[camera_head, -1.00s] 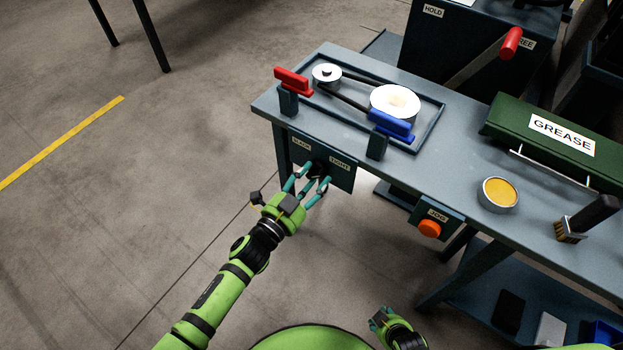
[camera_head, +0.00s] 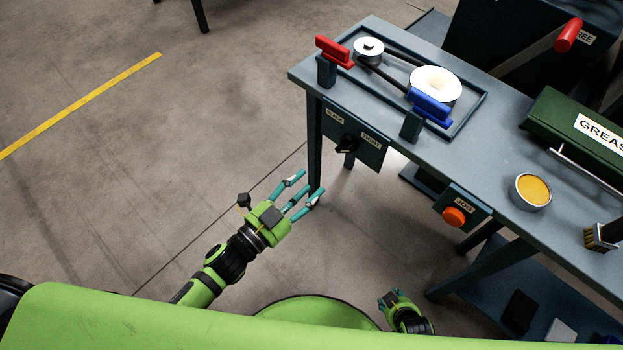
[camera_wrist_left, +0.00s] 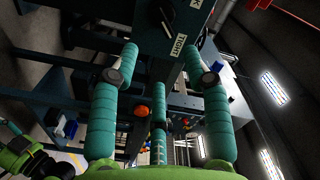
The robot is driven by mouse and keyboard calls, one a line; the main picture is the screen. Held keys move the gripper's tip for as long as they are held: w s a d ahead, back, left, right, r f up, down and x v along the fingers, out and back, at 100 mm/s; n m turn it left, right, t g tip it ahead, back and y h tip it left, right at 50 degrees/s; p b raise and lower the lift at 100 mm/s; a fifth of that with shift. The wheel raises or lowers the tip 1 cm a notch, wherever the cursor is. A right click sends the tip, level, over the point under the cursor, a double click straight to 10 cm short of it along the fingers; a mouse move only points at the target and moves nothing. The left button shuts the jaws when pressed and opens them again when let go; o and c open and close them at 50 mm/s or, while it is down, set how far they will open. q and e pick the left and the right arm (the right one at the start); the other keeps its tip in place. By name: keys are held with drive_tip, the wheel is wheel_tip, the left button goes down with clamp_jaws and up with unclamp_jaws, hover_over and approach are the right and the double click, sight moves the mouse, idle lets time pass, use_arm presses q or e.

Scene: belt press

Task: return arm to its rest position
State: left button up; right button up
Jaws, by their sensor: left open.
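My left gripper (camera_head: 306,190) is open and empty, with its teal fingers spread. It hangs over the floor in front of and to the left of the bench, apart from the slack/tight panel (camera_head: 356,139). The black knob (camera_head: 347,143) sits on that panel and nothing holds it. In the left wrist view, the open fingers (camera_wrist_left: 160,75) point toward the panel, whose knob (camera_wrist_left: 167,17) shows at the top. My right gripper (camera_head: 391,298) shows at the bottom, small and partly hidden; its fingers are too unclear to judge.
The bench (camera_head: 490,160) carries a belt on two pulleys (camera_head: 437,86), a red lever (camera_head: 335,51) and a blue lever (camera_head: 430,106). An orange jog button (camera_head: 454,217), a grease tin (camera_head: 532,191) and a green grease box (camera_head: 570,130) are to the right. The left floor is clear.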

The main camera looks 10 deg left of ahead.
idle(0.5)
use_arm(q)
drive_tip(key=s+a+f+n+g+y, duration=0.2)
drive_tip(key=a+f+n+y, duration=0.3)
drive_tip(key=f, duration=0.7)
drive_tip(key=s+a+f+n+g+y, duration=0.3)
drive_tip(key=a+f, duration=0.4)
drive_tip(key=f, duration=0.6)
drive_tip(key=s+a+f+n+g+y, duration=0.25)
drive_tip(key=s+f+n, duration=0.25)
drive_tip(key=s+f, duration=0.3)
drive_tip(key=s+a+r+g+p, duration=0.1)
drive_tip(key=s+r+g+p, duration=0.2)
drive_tip(key=s+p, duration=0.4)
drive_tip(key=s+a+r+n+g+p, duration=0.1)
drive_tip(key=s+r+g+p, duration=0.2)
drive_tip(key=s+p, duration=0.5)
drive_tip(key=s+r, duration=0.1)
drive_tip(key=s, duration=0.4)
drive_tip(key=shift+r, duration=0.35)
use_arm(e)
drive_tip(key=s+r+g, duration=0.2)
drive_tip(key=s+r, duration=0.3)
drive_tip(key=s, duration=0.4)
drive_tip(key=s+d+r+g, duration=0.1)
drive_tip(key=s+r+g, duration=0.1)
drive_tip(key=s+r, duration=0.3)
drive_tip(key=s, duration=0.4)
drive_tip(key=shift+d+h, duration=0.2)
drive_tip(key=shift+h, duration=0.1)
